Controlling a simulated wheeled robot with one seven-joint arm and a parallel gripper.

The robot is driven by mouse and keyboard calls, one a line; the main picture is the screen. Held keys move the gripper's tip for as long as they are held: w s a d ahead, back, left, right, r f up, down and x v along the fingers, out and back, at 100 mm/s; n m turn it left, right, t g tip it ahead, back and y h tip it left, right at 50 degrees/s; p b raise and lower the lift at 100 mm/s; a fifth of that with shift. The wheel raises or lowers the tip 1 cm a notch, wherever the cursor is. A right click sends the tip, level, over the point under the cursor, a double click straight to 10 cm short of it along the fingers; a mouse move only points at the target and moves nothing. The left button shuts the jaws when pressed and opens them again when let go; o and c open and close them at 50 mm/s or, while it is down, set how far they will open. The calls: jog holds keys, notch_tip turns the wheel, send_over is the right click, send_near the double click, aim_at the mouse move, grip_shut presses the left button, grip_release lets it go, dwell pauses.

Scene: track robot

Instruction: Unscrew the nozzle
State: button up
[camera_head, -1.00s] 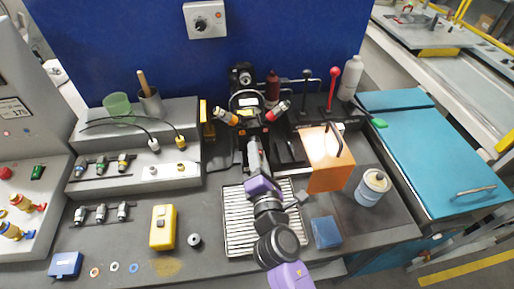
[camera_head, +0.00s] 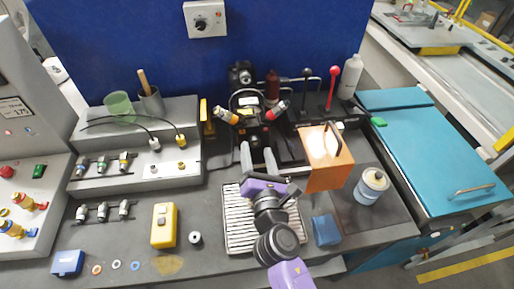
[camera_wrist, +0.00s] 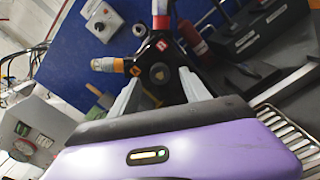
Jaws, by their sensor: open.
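My gripper (camera_head: 258,150) is open in the head view, its two grey fingers pointing at the black fixture (camera_head: 248,128) at the back centre of the bench. In the wrist view my gripper (camera_wrist: 160,92) has its fingers spread on either side of the fixture's dark round front (camera_wrist: 160,73). Nothing is visibly held. The fixture carries an orange-banded fitting (camera_head: 227,117) on the left and a red-banded fitting (camera_head: 277,111) on the right. I cannot tell which part is the nozzle, or whether the fingers touch anything.
A grey slatted tray (camera_head: 235,225) lies under my arm. An orange box (camera_head: 327,160) stands close on the right, with a white-and-blue canister (camera_head: 371,187) beyond. A yellow device (camera_head: 163,226) and a stepped rack (camera_head: 135,165) with fittings are on the left.

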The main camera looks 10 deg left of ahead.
jog(key=v, duration=0.7)
jog(key=shift+s, duration=0.4)
jog(key=shift+d, duration=0.15)
